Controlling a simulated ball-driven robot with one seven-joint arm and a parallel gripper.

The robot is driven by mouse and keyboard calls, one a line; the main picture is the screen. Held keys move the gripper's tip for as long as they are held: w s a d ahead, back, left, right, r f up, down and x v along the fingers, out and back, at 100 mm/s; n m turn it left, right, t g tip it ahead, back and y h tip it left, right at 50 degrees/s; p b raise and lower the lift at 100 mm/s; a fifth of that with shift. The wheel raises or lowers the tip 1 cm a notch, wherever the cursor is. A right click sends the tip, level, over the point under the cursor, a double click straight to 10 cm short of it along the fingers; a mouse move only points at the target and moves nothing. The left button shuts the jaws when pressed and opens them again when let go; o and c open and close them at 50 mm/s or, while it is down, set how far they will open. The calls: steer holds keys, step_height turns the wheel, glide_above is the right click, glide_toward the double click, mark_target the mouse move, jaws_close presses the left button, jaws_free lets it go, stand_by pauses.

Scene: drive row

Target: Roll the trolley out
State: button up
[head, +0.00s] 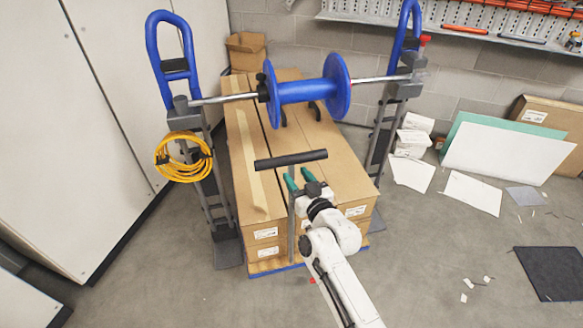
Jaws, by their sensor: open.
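The trolley is a low deck (268,266) with a blue edge, loaded with long cardboard boxes (338,170). A grey post (291,226) rises at its near end and carries a black crossbar handle (278,160). My gripper (297,176) has green fingers and is open. Its fingertips are just below the handle in the picture, close to the bar's middle. I cannot tell whether they touch it. My arm hides part of the right box end. The trolley's wheels are not visible.
Two upright stands with blue loops (172,72) flank the boxes and carry a bar with a blue reel (307,91) above them. A yellow cable coil (182,158) hangs left. White cabinets (75,130) line the left. Sheets (472,193) and a dark mat (551,273) lie right. Near floor looks clear.

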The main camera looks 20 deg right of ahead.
mark_target(293, 172)
steer(key=shift+w+a, duration=0.15)
steer(key=shift+w, duration=0.85)
steer(key=shift+w+a, duration=0.15)
steer(key=shift+w, duration=0.8)
jaws_close()
